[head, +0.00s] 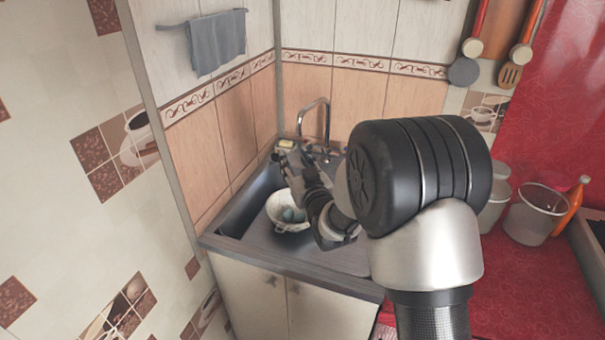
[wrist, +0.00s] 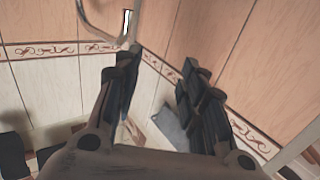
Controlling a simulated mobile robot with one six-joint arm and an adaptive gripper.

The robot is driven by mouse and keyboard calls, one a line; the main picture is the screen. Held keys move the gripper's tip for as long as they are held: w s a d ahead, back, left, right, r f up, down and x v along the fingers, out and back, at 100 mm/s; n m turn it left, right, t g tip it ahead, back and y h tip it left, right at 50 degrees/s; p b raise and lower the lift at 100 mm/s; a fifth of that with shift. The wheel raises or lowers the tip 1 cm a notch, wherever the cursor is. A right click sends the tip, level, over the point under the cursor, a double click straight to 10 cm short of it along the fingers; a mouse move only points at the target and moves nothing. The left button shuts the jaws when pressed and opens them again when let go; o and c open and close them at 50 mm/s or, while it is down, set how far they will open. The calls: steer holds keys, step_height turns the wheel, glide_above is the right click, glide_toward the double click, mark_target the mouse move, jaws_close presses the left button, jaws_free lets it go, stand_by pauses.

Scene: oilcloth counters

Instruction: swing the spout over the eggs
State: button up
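The metal spout (head: 314,103) arches up at the back of the sink, beside the tiled wall. In the wrist view the curved spout (wrist: 92,25) shows at the upper left, close to the left fingertip; I cannot tell whether they touch. My gripper (head: 287,158) is over the sink, left of the spout in the head view. Its fingers stand apart with nothing between them in the wrist view (wrist: 160,68). Bluish eggs (head: 292,214) lie in a white bowl (head: 274,207) in the sink, below and in front of my gripper. My arm hides part of the sink's right side.
The sink (head: 250,205) sits in a corner between tiled walls. A yellow soap bar (head: 286,144) lies at its back edge. A grey towel (head: 216,42) hangs on the left wall. Buckets (head: 533,214) and an orange bottle (head: 569,205) stand on the red counter at right.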

steer(key=v, duration=0.7)
steer(key=shift+s, duration=0.3)
steer(key=shift+d, duration=0.15)
steer(key=s+d+r+m+g+h, duration=0.1)
steer(key=s+d+r+g+h, duration=0.15)
steer(key=s, duration=0.35)
steer(key=s+d+r+m+g+h, duration=0.1)
steer(key=s+d+g+h, duration=0.1)
steer(key=s+d+g, duration=0.35)
steer(key=s+f+m+g, duration=0.1)
steer(key=s+g, duration=0.3)
steer(key=s, duration=2.1)
steer(key=shift+s+d+f+g, duration=0.35)
steer(key=shift+g, duration=0.05)
steer(key=shift+o, duration=0.2)
